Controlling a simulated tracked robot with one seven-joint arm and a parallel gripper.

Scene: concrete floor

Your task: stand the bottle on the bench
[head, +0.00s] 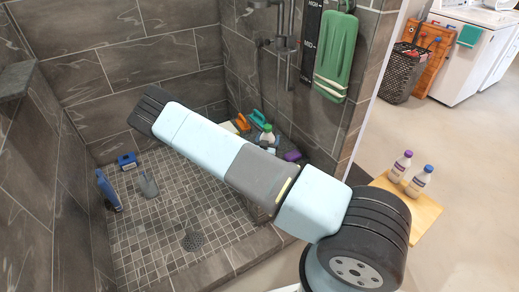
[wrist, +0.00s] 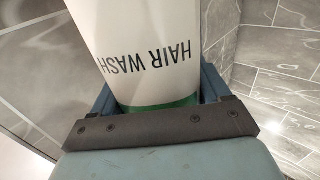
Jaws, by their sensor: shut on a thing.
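A white bottle (wrist: 135,25) with a green band and "HAIR WASH" lettering fills the upper middle of the wrist view. The lettering reads upside down there. My gripper (wrist: 158,92) is shut on this bottle, with a blue-grey finger on each side. In the head view my arm reaches across the shower toward the upper left, and my gripper cannot be made out. The dark tiled bench (head: 313,152) shows partly behind my arm. A small white bottle with a green cap (head: 267,138) shows at it; I cannot tell whether this is the held one.
Near the bench are orange-handled brushes (head: 242,123) and a purple block (head: 292,156). A blue item (head: 127,160), a grey scoop (head: 148,184) and a blue bottle (head: 107,190) are on the shower floor. Two bottles stand on a wooden board (head: 425,217) at right.

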